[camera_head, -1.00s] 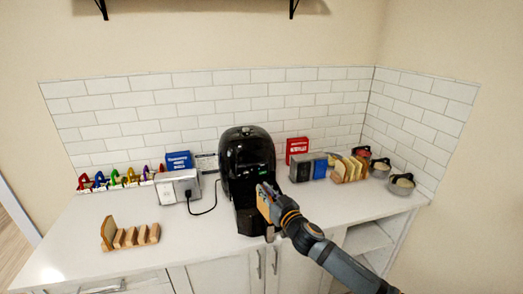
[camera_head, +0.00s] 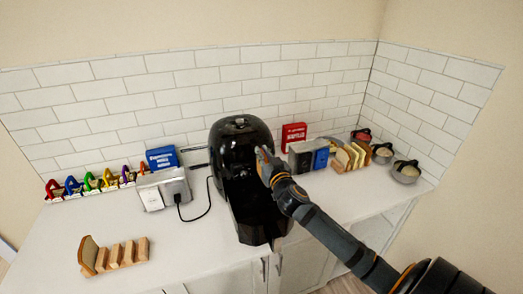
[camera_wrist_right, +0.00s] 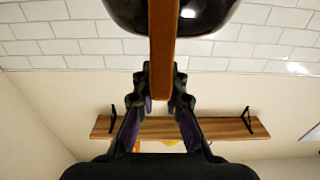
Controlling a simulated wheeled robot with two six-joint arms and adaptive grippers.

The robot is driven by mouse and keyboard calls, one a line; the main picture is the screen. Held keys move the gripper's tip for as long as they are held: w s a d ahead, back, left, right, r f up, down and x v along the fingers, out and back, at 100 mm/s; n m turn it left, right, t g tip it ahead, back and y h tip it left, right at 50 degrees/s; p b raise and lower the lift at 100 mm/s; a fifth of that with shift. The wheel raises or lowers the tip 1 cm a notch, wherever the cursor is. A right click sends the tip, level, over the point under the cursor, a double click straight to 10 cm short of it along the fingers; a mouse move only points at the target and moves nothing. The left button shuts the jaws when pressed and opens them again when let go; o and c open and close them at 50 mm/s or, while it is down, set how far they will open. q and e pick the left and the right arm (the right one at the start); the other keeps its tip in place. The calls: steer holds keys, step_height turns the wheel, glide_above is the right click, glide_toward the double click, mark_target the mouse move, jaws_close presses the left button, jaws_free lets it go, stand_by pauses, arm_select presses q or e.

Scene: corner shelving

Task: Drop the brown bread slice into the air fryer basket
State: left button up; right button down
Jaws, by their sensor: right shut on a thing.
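The black air fryer (camera_head: 240,140) stands on the counter, with its basket (camera_head: 250,236) pulled out toward me. The basket is open at the top and looks dark and empty where I can see in. My right gripper (camera_head: 263,163) is at the right front of the fryer body, above the basket's rear part. In the right wrist view the gripper (camera_wrist_right: 162,88) is shut on a brown bread slice (camera_wrist_right: 162,45), seen edge-on. In the head view the slice is mostly hidden by the gripper. My left gripper is not in view.
A wooden rack (camera_head: 128,252) with a brown-crusted slice (camera_head: 88,254) stands at the left front. A toaster (camera_head: 165,189) with a black cord is left of the fryer.

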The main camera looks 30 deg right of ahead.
step_height(320, 180, down, 2)
steer(key=shift+s+f+b, duration=0.1)
steer(key=shift+s+b, duration=0.05)
steer(key=shift+b, duration=0.65)
steer(key=shift+w+f+b, duration=0.3)
steer(key=shift+f+b, duration=0.3)
steer(key=shift+f, duration=0.2)
step_height(320, 180, down, 2)
steer(key=shift+w+f+b, duration=0.15)
steer(key=shift+f+b, duration=0.1)
steer(key=shift+b, duration=0.7)
steer(key=shift+r, duration=0.2)
steer(key=c, duration=1.6)
jaws_free()
steer(key=shift+c, duration=0.2)
steer(key=o, duration=0.3)
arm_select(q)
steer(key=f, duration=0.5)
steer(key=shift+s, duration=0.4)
